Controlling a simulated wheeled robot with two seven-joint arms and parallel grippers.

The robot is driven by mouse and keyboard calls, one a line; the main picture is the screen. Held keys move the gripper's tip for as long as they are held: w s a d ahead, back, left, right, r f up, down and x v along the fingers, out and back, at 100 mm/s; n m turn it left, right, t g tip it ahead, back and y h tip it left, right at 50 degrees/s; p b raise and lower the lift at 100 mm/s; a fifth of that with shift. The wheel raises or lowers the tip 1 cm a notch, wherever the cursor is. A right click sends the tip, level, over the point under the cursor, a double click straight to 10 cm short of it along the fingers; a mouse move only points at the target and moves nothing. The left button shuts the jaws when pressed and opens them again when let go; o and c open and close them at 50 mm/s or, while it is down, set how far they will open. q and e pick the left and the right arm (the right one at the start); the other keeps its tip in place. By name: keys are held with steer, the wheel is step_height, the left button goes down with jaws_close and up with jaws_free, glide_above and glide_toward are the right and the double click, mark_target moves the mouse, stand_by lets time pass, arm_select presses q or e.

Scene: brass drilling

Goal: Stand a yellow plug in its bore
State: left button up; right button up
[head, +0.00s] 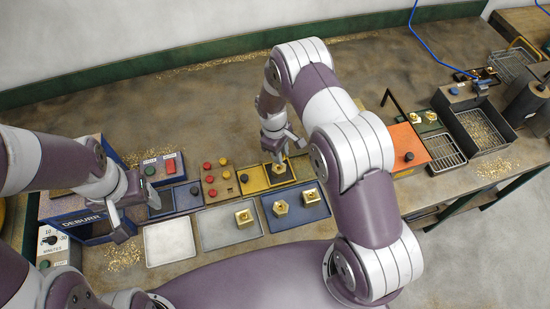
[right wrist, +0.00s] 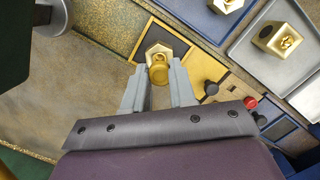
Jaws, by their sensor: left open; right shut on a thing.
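My right gripper (head: 277,152) reaches down over the yellow fixture (head: 255,186). In the right wrist view its fingers (right wrist: 158,88) are shut on a round yellow plug (right wrist: 158,74). My left gripper (head: 127,212) is open and empty, near the blue DEBURR machine (head: 82,228).
A panel (head: 220,188) with red and yellow knobs stands left of the fixture. In front are a blue tray (head: 296,224) with two brass blocks, a grey tray (head: 215,241) with one, and an empty pale tray (head: 170,243). An orange box (head: 409,143) stands right of my right arm.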

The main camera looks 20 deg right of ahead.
steer(key=shift+w+a+f+n+b, duration=0.2)
steer(key=shift+w+f+n+b, duration=0.1)
steer(key=shift+w+f+b, duration=0.2)
step_height(320, 180, down, 4)
steer(key=shift+r+b, duration=0.15)
steer(key=shift+b, duration=1.1)
steer(key=shift+f+b, duration=0.35)
steer(key=shift+f+b, duration=0.5)
steer(key=shift+b, duration=0.25)
stand_by(0.7)
stand_by(0.3)
steer(key=o, duration=1.4)
steer(key=shift+c, duration=0.2)
steer(key=shift+r, duration=0.1)
